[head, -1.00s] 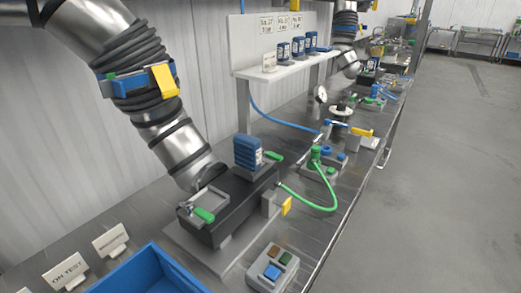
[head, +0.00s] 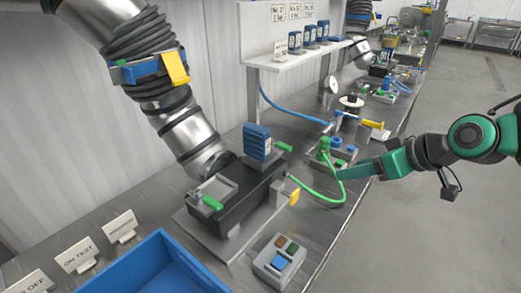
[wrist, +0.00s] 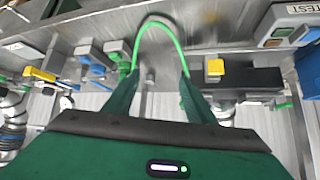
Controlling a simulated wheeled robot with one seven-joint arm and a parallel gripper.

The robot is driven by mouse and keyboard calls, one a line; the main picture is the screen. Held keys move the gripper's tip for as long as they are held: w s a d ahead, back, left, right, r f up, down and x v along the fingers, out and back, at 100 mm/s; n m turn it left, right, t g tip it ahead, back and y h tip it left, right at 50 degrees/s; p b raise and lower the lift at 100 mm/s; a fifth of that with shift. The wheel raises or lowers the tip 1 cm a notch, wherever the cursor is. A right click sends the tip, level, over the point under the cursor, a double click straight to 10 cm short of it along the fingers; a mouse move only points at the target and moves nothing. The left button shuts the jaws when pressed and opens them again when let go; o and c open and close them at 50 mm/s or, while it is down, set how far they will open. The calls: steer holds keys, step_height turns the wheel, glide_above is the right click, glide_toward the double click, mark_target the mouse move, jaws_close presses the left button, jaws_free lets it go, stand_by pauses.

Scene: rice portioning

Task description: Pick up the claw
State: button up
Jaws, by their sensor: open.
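I cannot make out a thing that is clearly a claw in either view. My gripper (head: 342,173) reaches in from the right over the bench edge in the head view. In the wrist view my gripper (wrist: 158,76) has its two green fingers spread apart. The green hose (wrist: 153,22) arches across the gap between them in that picture; I cannot tell whether they touch it. In the head view the hose (head: 325,201) runs from the black block (head: 240,200) to the green fitting (head: 324,144).
A blue canister (head: 257,142) stands on the black block. A blue bin (head: 165,262), label cards (head: 77,255) and a button box (head: 278,262) are at the front. A ribbed steel duct (head: 150,80) hangs at left. The floor (head: 440,230) at right is clear.

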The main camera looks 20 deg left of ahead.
mark_target(256, 141)
steer(key=a+r+n+y, duration=0.1)
steer(key=a+y, duration=0.1)
steer(key=a, duration=0.4)
steer(key=a+r+n+y, duration=0.1)
steer(key=a, duration=0.6)
steer(key=a+r+n+g+y, duration=0.1)
steer(key=a+r+n+y, duration=0.1)
steer(key=a, duration=0.5)
steer(key=shift+s+a+y, duration=0.1)
steer(key=shift+s+y, duration=0.15)
steer(key=shift+y, duration=0.05)
steer(key=shift+r+x, duration=0.1)
steer(key=shift+x, duration=1.45)
steer(key=shift+r+x, duration=0.15)
steer(key=shift+x, duration=1.4)
steer(key=shift+w, duration=0.1)
steer(key=shift+c, duration=0.5)
steer(key=c, duration=1.1)
jaws_close()
steer(key=shift+r, duration=0.1)
